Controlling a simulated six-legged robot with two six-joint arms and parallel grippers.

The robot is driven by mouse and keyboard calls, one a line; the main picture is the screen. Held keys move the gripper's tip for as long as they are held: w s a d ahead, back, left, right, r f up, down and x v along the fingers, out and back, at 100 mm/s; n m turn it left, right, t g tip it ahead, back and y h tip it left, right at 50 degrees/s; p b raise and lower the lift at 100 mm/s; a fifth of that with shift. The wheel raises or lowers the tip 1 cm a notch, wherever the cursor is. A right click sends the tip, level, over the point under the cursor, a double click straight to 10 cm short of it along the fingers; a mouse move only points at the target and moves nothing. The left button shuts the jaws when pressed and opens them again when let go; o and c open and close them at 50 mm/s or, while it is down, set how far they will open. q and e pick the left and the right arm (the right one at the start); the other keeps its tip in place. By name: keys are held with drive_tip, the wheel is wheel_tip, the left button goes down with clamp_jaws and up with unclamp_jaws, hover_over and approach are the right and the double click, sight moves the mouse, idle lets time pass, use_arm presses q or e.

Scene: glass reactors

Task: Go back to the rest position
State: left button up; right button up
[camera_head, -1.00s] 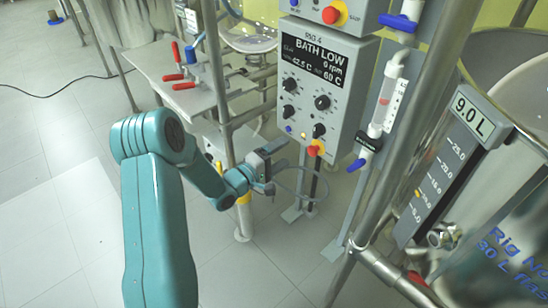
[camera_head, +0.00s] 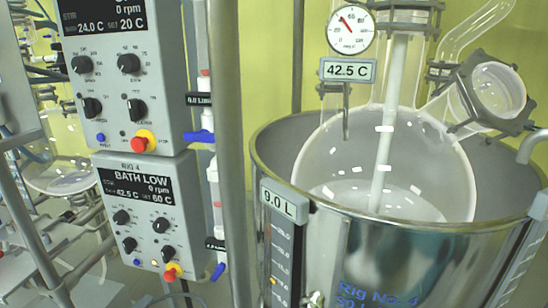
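Neither of my grippers shows in the current head view. The view holds the rig's glass reactor flask (camera_head: 385,170), which sits in a round steel bath (camera_head: 400,250) marked "Rig No 4". A dial gauge (camera_head: 351,29) and a "42.5 C" plate (camera_head: 347,70) are above it. The lower control box (camera_head: 150,215) reads "BATH LOW", 0 rpm, 42.5 C and set 60 C. The upper control box (camera_head: 125,75) reads 0 rpm, 24.0 C and set 20 C.
A vertical steel post (camera_head: 232,150) stands between the control boxes and the bath. A tube with blue valve handles (camera_head: 200,137) runs beside the boxes. Another glass vessel (camera_head: 60,165) and metal framing are at the left. A "9.0 L" level scale (camera_head: 284,205) is on the bath.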

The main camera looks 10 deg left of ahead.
use_arm(q)
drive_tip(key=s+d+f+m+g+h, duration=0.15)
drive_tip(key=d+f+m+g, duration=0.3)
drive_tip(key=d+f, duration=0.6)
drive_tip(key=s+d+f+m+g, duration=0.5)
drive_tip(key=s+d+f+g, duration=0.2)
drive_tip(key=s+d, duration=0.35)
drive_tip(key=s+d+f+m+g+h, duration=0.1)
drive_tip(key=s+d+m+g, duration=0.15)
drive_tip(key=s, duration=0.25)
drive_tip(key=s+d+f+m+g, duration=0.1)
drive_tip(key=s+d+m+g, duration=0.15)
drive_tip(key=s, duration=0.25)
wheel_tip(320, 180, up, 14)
drive_tip(key=p, duration=1.3)
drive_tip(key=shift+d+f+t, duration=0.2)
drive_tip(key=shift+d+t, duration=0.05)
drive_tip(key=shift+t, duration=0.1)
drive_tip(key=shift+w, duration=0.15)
